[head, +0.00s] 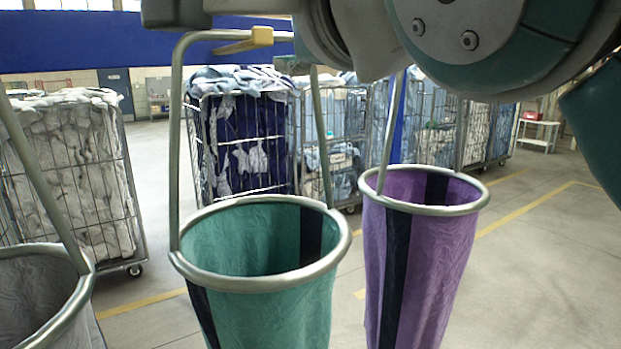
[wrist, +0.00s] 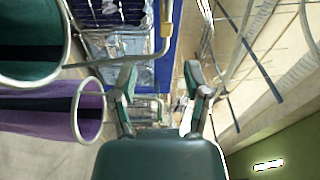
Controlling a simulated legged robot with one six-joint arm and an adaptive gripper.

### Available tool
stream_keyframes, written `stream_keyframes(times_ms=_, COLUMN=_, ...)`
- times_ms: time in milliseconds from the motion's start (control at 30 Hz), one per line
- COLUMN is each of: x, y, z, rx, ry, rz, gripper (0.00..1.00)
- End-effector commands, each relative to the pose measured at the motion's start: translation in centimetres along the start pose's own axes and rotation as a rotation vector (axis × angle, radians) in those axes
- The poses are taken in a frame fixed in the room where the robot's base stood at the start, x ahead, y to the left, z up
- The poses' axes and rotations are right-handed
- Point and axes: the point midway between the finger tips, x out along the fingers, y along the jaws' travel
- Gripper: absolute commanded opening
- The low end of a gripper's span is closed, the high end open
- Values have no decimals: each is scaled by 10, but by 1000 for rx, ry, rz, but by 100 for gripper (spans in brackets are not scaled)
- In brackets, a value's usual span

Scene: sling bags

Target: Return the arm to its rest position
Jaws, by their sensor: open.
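My gripper (wrist: 160,72) shows in the wrist view with its two fingers spread apart and nothing between them. In the head view my arm links fill the top right, and I cannot make out the fingers there. A green sling bag (head: 262,285) hangs open-mouthed from a metal ring in the middle of the head view. A purple sling bag (head: 420,260) hangs to its right. A grey sling bag (head: 35,295) is cut off at the lower left. The green bag (wrist: 30,40) and purple bag (wrist: 50,115) also show left of my gripper in the wrist view.
A blue beam (head: 130,40) crosses the top, with a yellow piece (head: 262,36) on the green bag's hanger. Wire carts of cloth stand behind, including a white-filled one (head: 70,175) and a blue one (head: 240,135).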

Motion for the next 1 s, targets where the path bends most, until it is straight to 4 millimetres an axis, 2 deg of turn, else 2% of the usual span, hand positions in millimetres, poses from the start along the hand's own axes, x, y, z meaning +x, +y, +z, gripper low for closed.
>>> stream_keyframes(times_ms=267, x=8, y=50, z=-17, rx=-164, ry=42, rz=124, gripper=62)
stream_keyframes(times_ms=467, x=9, y=106, z=-37, rx=-335, ry=63, rz=267, gripper=62)
stream_keyframes(times_ms=567, x=6, y=148, z=-51, rx=-452, ry=61, rz=377, gripper=62)
stream_keyframes(times_ms=767, x=-17, y=258, z=-80, rx=-721, ry=-21, rz=662, gripper=62)
stream_keyframes(times_ms=1000, x=-74, y=385, z=-99, rx=-953, ry=-265, rz=954, gripper=62)
